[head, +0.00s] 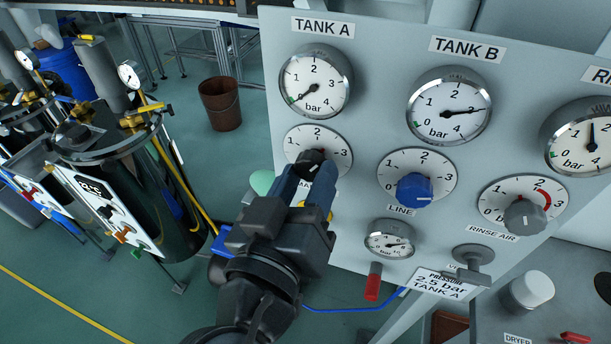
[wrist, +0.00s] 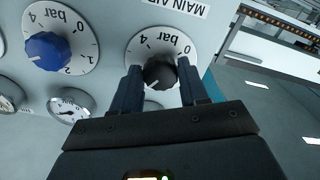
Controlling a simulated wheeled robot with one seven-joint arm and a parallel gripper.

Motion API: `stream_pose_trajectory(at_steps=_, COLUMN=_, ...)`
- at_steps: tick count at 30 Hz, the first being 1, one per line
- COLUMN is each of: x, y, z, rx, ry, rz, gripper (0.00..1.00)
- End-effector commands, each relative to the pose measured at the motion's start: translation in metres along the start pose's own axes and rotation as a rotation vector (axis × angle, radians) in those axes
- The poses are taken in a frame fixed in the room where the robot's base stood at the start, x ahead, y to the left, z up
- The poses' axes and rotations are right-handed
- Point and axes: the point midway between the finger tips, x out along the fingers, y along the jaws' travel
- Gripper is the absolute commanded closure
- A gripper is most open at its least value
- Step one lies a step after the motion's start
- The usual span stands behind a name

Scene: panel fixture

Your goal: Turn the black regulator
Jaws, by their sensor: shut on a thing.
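The black regulator (head: 310,157) is a round knob on a white 0-to-4 bar dial under the TANK A gauge (head: 316,82). My gripper (head: 309,172) reaches it from below, and its fingers are shut on the knob's sides. In the wrist view the knob (wrist: 160,73) sits between both fingertips, with a white pointer mark toward the picture's lower left. The fingers cover part of the dial in the head view. The TANK A needle points at about 0. A sign (head: 441,284) reads "PRESSURE 2.5 bar TANK A".
A blue knob (head: 414,188) labelled LINE and a grey RINSE AIR knob (head: 525,216) sit to the right. The TANK B gauge (head: 450,107) reads near 3. A red-handled valve (head: 373,282) hangs below a small gauge (head: 389,241). Black tanks stand at left.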

Motion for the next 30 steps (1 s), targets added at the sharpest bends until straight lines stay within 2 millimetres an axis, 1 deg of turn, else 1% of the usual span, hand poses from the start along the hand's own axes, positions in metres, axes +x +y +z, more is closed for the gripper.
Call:
stream_pose_trajectory(at_steps=13, x=-0.0004, y=-0.0004, z=0.0004, rx=-0.013, ry=0.0, rz=-0.001, gripper=0.87)
stream_pose_trajectory(at_steps=14, x=-0.0004, y=-0.0005, z=0.0004, rx=-0.013, ry=0.0, rz=-0.001, gripper=0.56)
stream_pose_trajectory(at_steps=15, x=-0.0004, y=-0.0005, z=0.0004, rx=-0.013, ry=0.0, rz=-0.001, gripper=0.52)
stream_pose_trajectory(at_steps=21, x=-0.0003, y=-0.0003, z=0.0002, rx=-0.013, ry=0.0, rz=-0.001, gripper=0.33)
stream_pose_trajectory(at_steps=22, x=-0.0002, y=-0.0003, z=0.0002, rx=-0.013, ry=0.0, rz=-0.001, gripper=0.31)
stream_pose_trajectory(at_steps=30, x=-0.0026, y=-0.0006, z=0.0004, rx=-0.012, ry=0.001, rz=-0.001, gripper=0.31)
